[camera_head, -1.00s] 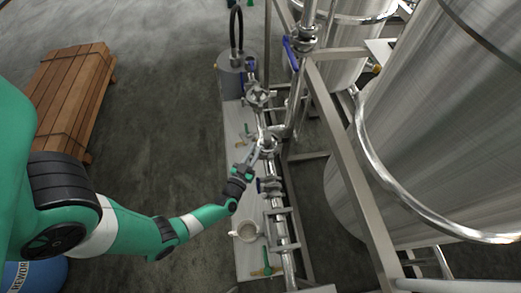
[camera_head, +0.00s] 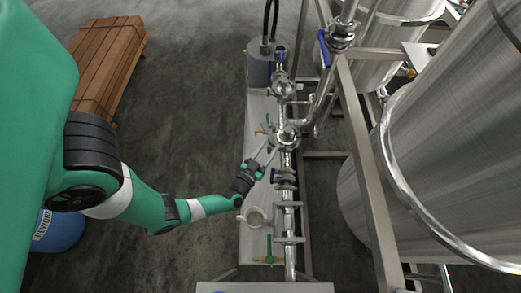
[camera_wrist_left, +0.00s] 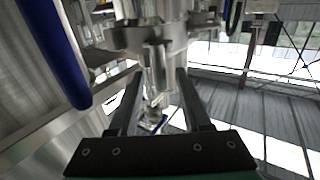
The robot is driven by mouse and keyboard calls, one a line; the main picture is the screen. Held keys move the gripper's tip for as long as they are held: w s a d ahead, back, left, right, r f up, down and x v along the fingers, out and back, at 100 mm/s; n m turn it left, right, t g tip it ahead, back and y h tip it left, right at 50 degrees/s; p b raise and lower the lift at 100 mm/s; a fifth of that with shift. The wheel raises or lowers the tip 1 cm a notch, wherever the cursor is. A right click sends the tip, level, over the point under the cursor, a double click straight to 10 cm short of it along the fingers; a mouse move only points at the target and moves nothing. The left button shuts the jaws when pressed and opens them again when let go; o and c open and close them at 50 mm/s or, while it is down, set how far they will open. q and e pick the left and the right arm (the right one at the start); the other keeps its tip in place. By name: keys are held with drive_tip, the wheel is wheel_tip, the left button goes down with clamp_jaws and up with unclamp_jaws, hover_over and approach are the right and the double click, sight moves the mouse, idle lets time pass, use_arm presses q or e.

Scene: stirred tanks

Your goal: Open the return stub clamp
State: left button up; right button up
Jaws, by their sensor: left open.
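My left gripper (camera_head: 271,148) is open, with its fingertips at a metal pipe clamp (camera_head: 286,137) on the pipe run. I cannot tell from a label whether this is the return stub clamp. In the left wrist view the two dark fingers (camera_wrist_left: 157,80) stand apart, one on each side of a small upright metal piece (camera_wrist_left: 156,62) under the round clamp body (camera_wrist_left: 155,36). I cannot tell whether either finger touches it. My right gripper is not in view.
Large steel tanks (camera_head: 460,150) and a frame post (camera_head: 365,160) stand right of the pipes. A blue handle (camera_wrist_left: 55,50) is close left in the wrist view.

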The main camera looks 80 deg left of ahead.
use_arm(q)
drive_tip(key=p+v, duration=0.1)
drive_tip(key=v, duration=0.6)
drive_tip(key=shift+s+d, duration=0.25)
